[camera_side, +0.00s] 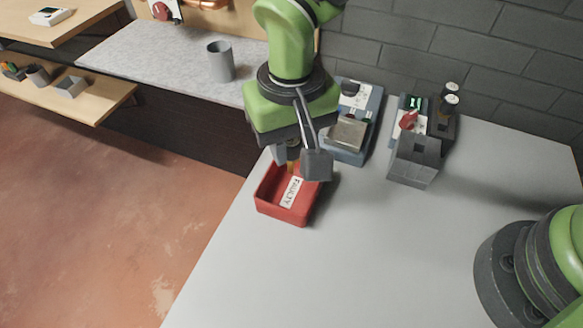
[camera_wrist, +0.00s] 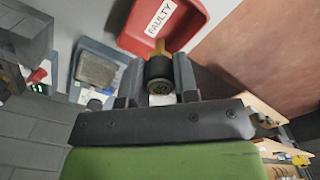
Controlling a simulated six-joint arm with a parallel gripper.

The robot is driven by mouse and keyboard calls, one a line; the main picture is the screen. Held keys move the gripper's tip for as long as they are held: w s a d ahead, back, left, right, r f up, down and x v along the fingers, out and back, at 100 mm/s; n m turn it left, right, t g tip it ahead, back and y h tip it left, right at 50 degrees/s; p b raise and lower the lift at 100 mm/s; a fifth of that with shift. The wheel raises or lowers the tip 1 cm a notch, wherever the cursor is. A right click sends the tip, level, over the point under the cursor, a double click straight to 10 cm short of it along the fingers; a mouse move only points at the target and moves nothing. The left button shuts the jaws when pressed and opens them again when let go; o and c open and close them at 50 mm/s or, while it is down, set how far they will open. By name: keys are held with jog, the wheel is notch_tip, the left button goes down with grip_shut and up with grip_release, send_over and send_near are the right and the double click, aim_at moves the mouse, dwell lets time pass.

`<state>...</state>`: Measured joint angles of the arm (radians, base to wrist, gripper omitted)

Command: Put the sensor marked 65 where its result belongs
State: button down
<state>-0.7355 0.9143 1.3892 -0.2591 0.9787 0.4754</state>
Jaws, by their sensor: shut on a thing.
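My gripper (camera_wrist: 160,82) is shut on a small dark cylindrical sensor (camera_wrist: 160,88) with a brass-coloured end. In the side view my gripper (camera_side: 288,155) is over the back part of a red tray (camera_side: 284,213) labelled FAULTY, and mostly hides the sensor. The red tray also shows in the wrist view (camera_wrist: 190,38), beyond the sensor's brass end. I see no sensor inside the visible part of the tray.
A blue-grey device with a metal plate (camera_side: 347,134) stands behind the tray. A grey block-like holder (camera_side: 413,160) and a stand with red and green parts (camera_side: 409,120) are to its right. A grey cup (camera_side: 221,62) stands on the side counter. The front table is clear.

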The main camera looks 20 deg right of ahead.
aim_at(292, 173)
jog(key=shift+f, duration=2.55)
jog(key=shift+f, duration=0.1)
jog(key=c, duration=0.9)
grip_release()
jog(key=shift+o, duration=0.2)
notch_tip(292, 173, up, 12)
jog(key=shift+r, duration=0.1)
jog(key=shift+d, duration=0.1)
